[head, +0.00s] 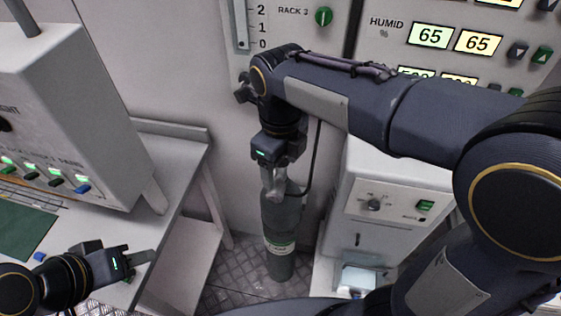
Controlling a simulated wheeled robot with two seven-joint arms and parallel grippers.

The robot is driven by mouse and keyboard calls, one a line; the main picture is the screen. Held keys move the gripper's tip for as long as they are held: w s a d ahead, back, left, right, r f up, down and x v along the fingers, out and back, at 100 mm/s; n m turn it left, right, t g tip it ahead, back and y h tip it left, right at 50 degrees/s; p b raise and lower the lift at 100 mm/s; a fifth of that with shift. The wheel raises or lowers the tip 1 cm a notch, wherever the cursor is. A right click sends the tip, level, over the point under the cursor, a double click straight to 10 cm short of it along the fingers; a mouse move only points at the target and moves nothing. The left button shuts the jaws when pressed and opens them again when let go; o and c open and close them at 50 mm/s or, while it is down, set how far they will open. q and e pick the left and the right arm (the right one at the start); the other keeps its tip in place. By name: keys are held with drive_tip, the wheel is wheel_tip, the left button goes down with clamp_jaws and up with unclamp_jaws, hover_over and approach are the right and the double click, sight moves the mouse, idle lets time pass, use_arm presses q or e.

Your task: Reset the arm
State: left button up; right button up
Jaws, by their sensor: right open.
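My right arm reaches in from the right across the panel wall, bent down at the wrist. My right gripper (276,185) points down and is open. In the picture it overlaps the top of a grey-green gas cylinder (282,238) standing on the floor; I cannot tell whether they touch. My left gripper (139,262) is at the lower left, pointing right, in front of the grey bench. Its fingers are seen from the side, so I cannot tell whether it is open or shut. I see nothing held in either gripper.
A grey control box (75,110) with lit switches stands on the bench (176,155) at left. A wall panel (385,55) with displays reading 65 is behind my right arm. A white cabinet (385,218) stands right of the cylinder. Metal-plate floor (225,290) shows between bench and cabinet.

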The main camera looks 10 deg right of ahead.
drive_tip(key=s+d+f+n+t+y, duration=0.1)
drive_tip(key=s+d+n, duration=0.5)
drive_tip(key=n, duration=0.6)
drive_tip(key=s+d+f+n+t+y, duration=0.1)
drive_tip(key=s+d+n+t, duration=0.3)
drive_tip(key=n, duration=0.9)
drive_tip(key=s+d+y, duration=0.1)
drive_tip(key=s+d, duration=0.2)
drive_tip(key=s, duration=0.1)
drive_tip(key=shift+f+n+t+y, duration=0.3)
drive_tip(key=shift+t+y, duration=0.1)
